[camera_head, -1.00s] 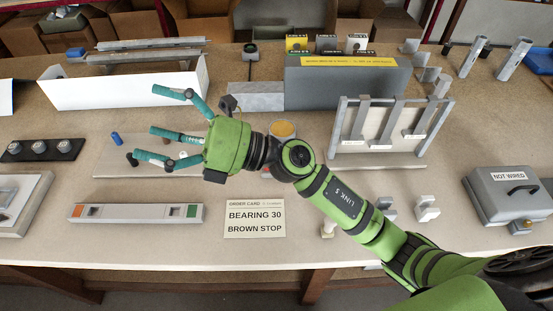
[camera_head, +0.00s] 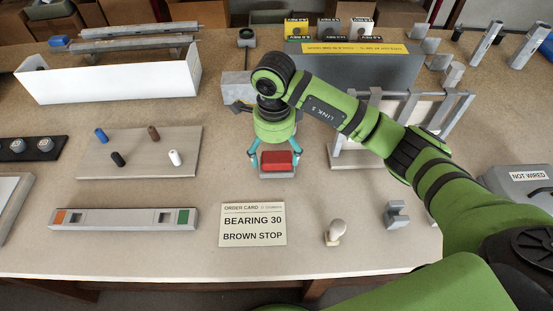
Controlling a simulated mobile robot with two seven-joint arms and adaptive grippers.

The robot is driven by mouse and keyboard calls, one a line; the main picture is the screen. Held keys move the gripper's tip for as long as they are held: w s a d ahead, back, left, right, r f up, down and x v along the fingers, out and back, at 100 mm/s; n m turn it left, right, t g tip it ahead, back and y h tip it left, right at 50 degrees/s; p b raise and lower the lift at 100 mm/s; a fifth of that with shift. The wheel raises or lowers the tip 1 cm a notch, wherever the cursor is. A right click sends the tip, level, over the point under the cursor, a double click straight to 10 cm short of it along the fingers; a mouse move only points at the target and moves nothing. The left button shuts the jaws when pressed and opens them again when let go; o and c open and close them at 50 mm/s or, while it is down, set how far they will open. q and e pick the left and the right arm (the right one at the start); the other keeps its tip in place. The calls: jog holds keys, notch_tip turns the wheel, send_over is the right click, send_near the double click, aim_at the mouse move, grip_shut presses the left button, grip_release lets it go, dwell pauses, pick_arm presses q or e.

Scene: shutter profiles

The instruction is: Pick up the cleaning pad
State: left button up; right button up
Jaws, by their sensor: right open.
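A small red block with a grey base, which looks like the cleaning pad (camera_head: 279,162), lies on the bench in the middle of the camera_head view. My right gripper (camera_head: 275,158) points down over it, with teal fingers spread at its left and right sides. The gripper is open; I cannot tell whether the fingers touch the pad. The gripper and wrist hide the bench just behind the pad. My left gripper is not in view.
An order card (camera_head: 253,224) lies just in front. A board with several coloured pegs (camera_head: 188,161) is to the left. A rack (camera_head: 349,152) stands close on the right, partly behind my arm. A knobbed piece (camera_head: 335,232) and grey bracket (camera_head: 396,214) are at the front right.

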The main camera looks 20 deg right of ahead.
aim_at(277, 160)
jog(key=f, duration=0.1)
jog(key=f+p, duration=0.1)
jog(key=f, duration=0.1)
jog(key=shift+s+d+f, duration=0.1)
jog(key=shift+d+f, duration=0.2)
jog(key=shift+f, duration=0.35)
jog(key=c, duration=1.3)
jog(key=shift+r, duration=0.1)
jog(key=shift+r, duration=0.25)
notch_tip(277, 160, up, 4)
jog(key=shift+s+d+f+b, duration=0.1)
jog(key=shift+f+b, duration=0.15)
jog(key=shift+b, duration=0.7)
jog(key=shift+s+d+r+b, duration=0.35)
jog(key=shift+s+d+r, duration=0.4)
jog(key=shift+s+r, duration=0.7)
jog(key=shift+s+d+r+b, duration=0.35)
jog(key=shift+s+d+r, duration=0.45)
jog(key=shift+s, duration=1.25)
jog(key=shift+s+d+r+b, duration=0.35)
jog(key=shift+s+d+r, duration=0.3)
jog(key=shift+s+r, duration=0.85)
